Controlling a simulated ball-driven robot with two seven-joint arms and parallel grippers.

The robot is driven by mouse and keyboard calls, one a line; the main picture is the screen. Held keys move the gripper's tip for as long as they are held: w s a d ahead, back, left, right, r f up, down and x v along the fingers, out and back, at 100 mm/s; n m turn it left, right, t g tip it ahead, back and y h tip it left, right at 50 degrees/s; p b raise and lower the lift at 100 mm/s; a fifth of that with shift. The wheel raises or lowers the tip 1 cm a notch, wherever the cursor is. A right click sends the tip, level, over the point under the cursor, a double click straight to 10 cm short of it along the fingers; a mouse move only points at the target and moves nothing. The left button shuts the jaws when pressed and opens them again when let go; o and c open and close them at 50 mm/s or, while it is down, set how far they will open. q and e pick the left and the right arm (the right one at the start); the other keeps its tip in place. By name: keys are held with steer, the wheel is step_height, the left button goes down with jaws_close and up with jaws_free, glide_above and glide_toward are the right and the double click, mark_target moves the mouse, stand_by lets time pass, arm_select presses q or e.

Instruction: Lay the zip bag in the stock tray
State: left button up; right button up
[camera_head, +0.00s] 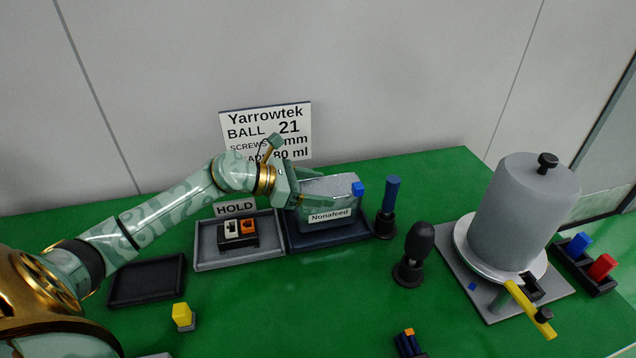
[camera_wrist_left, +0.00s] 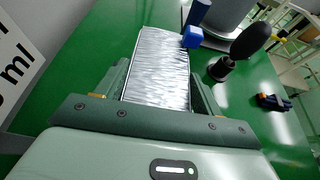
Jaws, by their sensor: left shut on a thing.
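The zip bag (camera_head: 340,184) is a silvery grey pouch with a "Nonafeed" label on its front and a blue piece at its upper right corner. It also shows in the left wrist view (camera_wrist_left: 158,65), between the two fingers. My left gripper (camera_head: 322,190) comes in from the left and is shut on the bag. The dark blue tray (camera_head: 300,245), apparently the stock tray, lies directly under the bag. I cannot tell whether the bag touches its floor. My right gripper is not in view.
Left of the dark blue tray is a grey tray (camera_head: 204,262) marked HOLD, holding a small black block with white and orange parts. A blue-handled tool (camera_head: 390,195) stands close right, with a black-knobbed tool (camera_head: 418,245) nearby. A large grey cylinder (camera_head: 520,215) stands farther right.

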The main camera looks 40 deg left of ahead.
arm_select(q)
steer(key=shift+f, duration=0.1)
stand_by(0.4)
steer(key=shift+f+b, duration=0.45)
steer(key=shift+f, duration=0.15)
steer(key=o, duration=1.3)
steer(key=shift+r, duration=0.1)
steer(key=shift+o, duration=0.2)
steer(key=shift+s, duration=0.1)
steer(key=p+v, duration=0.4)
steer(key=v, duration=1.2)
